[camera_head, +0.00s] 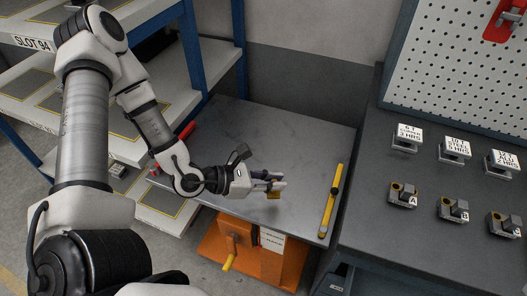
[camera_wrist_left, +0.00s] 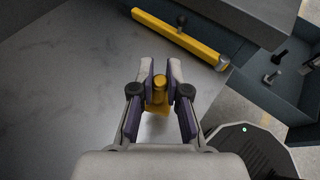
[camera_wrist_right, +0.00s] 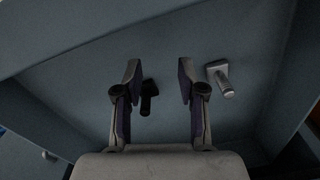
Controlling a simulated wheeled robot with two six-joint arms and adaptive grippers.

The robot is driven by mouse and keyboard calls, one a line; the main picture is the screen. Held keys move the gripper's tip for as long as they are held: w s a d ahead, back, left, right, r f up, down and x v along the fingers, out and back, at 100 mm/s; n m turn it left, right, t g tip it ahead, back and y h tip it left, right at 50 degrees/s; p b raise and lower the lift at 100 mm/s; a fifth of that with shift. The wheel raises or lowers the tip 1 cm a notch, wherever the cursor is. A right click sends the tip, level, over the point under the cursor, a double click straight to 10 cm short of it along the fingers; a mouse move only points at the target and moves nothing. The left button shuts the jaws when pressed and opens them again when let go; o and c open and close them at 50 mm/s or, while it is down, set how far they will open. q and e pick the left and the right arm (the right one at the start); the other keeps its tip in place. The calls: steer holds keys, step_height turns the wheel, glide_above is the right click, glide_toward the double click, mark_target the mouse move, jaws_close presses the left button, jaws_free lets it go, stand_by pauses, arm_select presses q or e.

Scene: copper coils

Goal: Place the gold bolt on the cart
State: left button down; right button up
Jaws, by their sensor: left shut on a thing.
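The gold bolt (camera_head: 274,191) is between the fingers of my left gripper (camera_head: 277,184), over the grey top of the cart (camera_head: 220,125). In the left wrist view the gold bolt (camera_wrist_left: 158,92) shows between the purple finger pads, with the cart top (camera_wrist_left: 70,85) below. I cannot tell whether the bolt touches the surface. My right gripper (camera_wrist_right: 157,78) is open and empty in the right wrist view, above a grey-blue bin; it is not in the head view.
A yellow bar (camera_head: 331,200) lies along the cart's right edge. An orange unit (camera_head: 255,255) is under it. A workbench (camera_head: 400,160) with labelled blocks stands right, shelves left. In the bin lie a black bolt (camera_wrist_right: 148,97) and a silver bolt (camera_wrist_right: 219,78).

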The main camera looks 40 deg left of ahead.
arm_select(q)
steer(key=w+a, duration=0.3)
steer(key=w+a+p, duration=0.1)
steer(key=w+a, duration=0.2)
steer(key=w, duration=0.1)
steer(key=w+a+f+p, duration=0.1)
steer(key=w+a, duration=0.2)
steer(key=w, duration=0.1)
steer(key=shift+a, duration=0.1)
steer(key=f, duration=0.3)
steer(key=shift+w+a+f, duration=0.2)
steer(key=shift+a, duration=0.05)
steer(key=shift+w+f, duration=0.15)
steer(key=shift+f+b, duration=0.2)
steer(key=shift+b, duration=0.1)
steer(key=c, duration=1.2)
jaws_free()
steer(key=shift+r, duration=0.1)
